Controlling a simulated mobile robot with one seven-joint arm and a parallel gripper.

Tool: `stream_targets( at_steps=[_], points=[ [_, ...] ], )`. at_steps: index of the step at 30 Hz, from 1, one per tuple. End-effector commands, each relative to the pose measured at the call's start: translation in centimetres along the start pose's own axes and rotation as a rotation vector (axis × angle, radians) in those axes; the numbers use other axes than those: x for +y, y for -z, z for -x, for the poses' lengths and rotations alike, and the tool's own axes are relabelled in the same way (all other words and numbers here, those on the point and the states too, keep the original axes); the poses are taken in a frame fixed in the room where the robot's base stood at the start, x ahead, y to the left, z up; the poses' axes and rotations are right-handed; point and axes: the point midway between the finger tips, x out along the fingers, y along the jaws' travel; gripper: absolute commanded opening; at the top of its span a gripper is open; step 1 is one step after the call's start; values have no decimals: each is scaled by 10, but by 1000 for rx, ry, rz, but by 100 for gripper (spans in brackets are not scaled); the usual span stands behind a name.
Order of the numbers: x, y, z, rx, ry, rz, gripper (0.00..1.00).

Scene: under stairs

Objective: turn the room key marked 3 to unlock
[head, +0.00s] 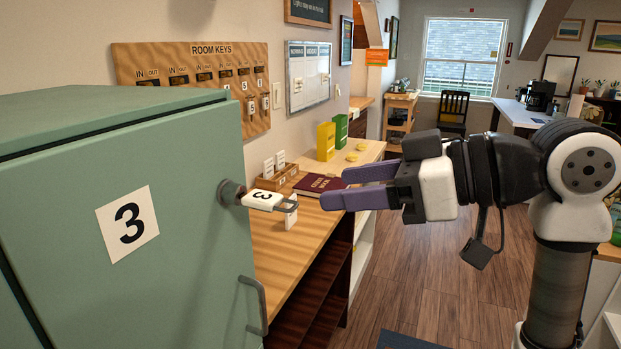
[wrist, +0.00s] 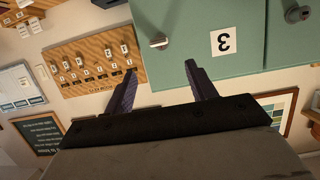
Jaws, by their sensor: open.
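The room key marked 3 (head: 258,200) has a white tag and a metal loop at its free end. It sticks out sideways from the round lock (head: 230,192) on the green cabinet (head: 190,215), beside the cabinet's large "3" label (head: 127,224). In the wrist view, which is upside down, the key shows as a small pale piece (wrist: 158,42) on the green door. My gripper (head: 336,187) is open and empty, with purple fingers pointing left toward the key. The fingertips are a short way right of the key and apart from it. In the wrist view, the key lies ahead, between the fingertips (wrist: 160,70).
A wooden counter (head: 285,255) runs below, bearing a red book (head: 319,184), a wooden card box (head: 275,177) and yellow and green boxes. A grey pull handle (head: 257,305) juts from the cabinet below the lock. A "ROOM KEYS" board (head: 200,75) hangs behind. Wooden floor (head: 420,290) is open at right.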

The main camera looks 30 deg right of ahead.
Motion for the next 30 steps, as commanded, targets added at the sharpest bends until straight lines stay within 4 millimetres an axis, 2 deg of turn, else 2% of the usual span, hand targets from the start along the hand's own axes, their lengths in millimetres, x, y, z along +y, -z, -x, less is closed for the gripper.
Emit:
stream_targets(
  at_steps=[5, 19, 24, 30],
  points=[
    [0, 2, -22, 0, 2, 0, 56],
    [-1, 3, -110, 2, 2, -1, 56],
    [0, 2, -128, 2, 0, -2, 56],
    [0, 1, -136, 3, -1, -1, 56]
  ],
)
